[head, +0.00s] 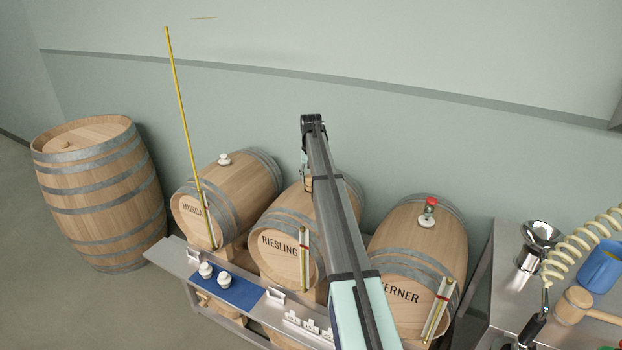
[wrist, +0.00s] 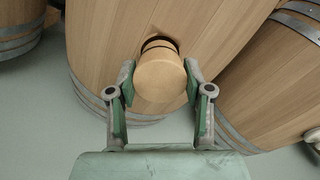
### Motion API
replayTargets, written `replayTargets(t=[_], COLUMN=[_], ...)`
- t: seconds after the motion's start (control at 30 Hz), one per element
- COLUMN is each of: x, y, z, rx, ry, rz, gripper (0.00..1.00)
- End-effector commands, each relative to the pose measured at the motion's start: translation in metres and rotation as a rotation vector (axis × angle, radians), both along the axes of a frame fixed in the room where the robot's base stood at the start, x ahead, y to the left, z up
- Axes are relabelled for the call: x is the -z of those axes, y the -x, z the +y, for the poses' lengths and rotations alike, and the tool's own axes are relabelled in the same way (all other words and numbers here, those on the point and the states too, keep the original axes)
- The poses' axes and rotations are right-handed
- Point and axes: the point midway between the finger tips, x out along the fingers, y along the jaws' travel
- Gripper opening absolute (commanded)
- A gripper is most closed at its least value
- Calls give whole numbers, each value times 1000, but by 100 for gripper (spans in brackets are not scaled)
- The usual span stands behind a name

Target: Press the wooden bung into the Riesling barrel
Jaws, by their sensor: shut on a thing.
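The Riesling barrel (head: 272,267) lies on its side in the middle of the row, its name on the front head. In the wrist view its staves (wrist: 110,30) fill the top middle. The wooden bung (wrist: 160,74) is a pale round plug with a dark band near its barrel end. It stands at the barrel's top, its far end hidden against the staves. I cannot tell how deep it sits. My gripper (wrist: 159,66) is shut on the bung, one green-padded finger on each side. In the head view my arm partly covers the gripper and barrel top.
The Muscat barrel (head: 230,193) with a white bung is at left, the third barrel (head: 425,235) with a red-topped fitting at right. A steel shelf (head: 170,255) runs along the front with a blue mat (head: 238,292). A mallet (head: 574,304) lies on the right bench.

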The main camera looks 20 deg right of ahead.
Motion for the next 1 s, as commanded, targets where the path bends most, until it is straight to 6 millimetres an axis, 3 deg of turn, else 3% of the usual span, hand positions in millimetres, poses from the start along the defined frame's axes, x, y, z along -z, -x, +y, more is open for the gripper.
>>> replayTargets(t=[1.0], x=[9], y=[0], z=[0], rx=[0], ry=[0], rz=[0], gripper=[17])
